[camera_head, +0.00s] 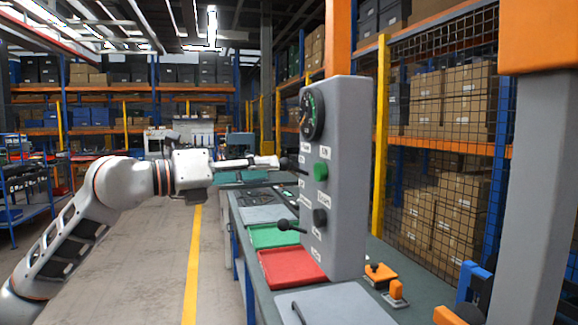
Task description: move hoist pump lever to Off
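A grey control box (345,180) stands upright on the bench, with small labels too blurred to read. An upper black lever (288,163) sticks out to the left from its face. A lower lever with a black ball end (285,225) also points left. I cannot tell which one is the hoist pump lever. My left gripper (272,162) reaches in from the left at the upper lever's height, its tips close to that lever's end. I see it from the side, so contact and finger opening are unclear. My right gripper is out of view.
The box also carries a round gauge (312,113), a green button (320,172) and a black knob (320,217). A red tray (290,267) and a green tray (272,236) lie on the bench. A grey post (540,190) stands at right. The left floor is open.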

